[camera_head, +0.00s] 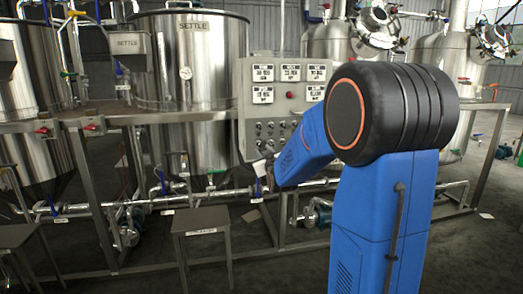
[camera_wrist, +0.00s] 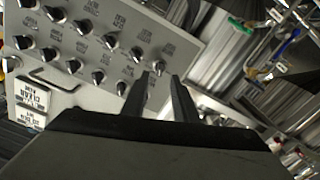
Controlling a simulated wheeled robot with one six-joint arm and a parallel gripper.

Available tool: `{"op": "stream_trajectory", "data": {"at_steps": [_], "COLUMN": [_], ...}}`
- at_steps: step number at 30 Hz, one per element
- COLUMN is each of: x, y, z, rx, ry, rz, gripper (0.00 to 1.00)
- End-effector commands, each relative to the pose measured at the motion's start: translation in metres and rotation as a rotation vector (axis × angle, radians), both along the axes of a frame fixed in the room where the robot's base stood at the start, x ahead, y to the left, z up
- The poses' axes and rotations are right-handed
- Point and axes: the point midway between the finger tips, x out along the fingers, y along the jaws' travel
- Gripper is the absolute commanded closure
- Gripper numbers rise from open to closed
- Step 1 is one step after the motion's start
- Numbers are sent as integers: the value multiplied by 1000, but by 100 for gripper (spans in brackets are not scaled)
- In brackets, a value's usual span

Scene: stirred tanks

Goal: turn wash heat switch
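The grey control panel (camera_head: 248,90) stands in the middle of the head view, with meters above and several small knobs below. In the wrist view the panel (camera_wrist: 70,50) is tilted and carries rows of black knobs with labels too blurred to read. I cannot tell which one is the wash heat switch. My gripper (camera_wrist: 160,76) has its two dark fingers apart, with a gap between them. A black knob (camera_wrist: 158,67) shows at the fingertips, roughly in line with the gap; I cannot tell whether they touch it. My arm hides part of the panel in the head view.
A steel tank marked SETTLE (camera_head: 205,65) stands behind the panel's left side. A metal frame and pipes run below. A small stool (camera_head: 203,220) stands in front. In the wrist view, a handle (camera_wrist: 52,82) and pipes with a blue valve lever (camera_wrist: 288,42) flank the knobs.

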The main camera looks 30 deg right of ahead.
Motion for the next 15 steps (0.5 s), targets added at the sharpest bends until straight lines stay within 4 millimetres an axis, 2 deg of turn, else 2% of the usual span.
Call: {"op": "stream_trajectory", "data": {"at_steps": [3,15], "x": [-22,-86], "y": [6,25], "z": [1,1], "rx": [0,0], "ry": [-1,-1], "rz": [0,0], "gripper": [73,73]}}
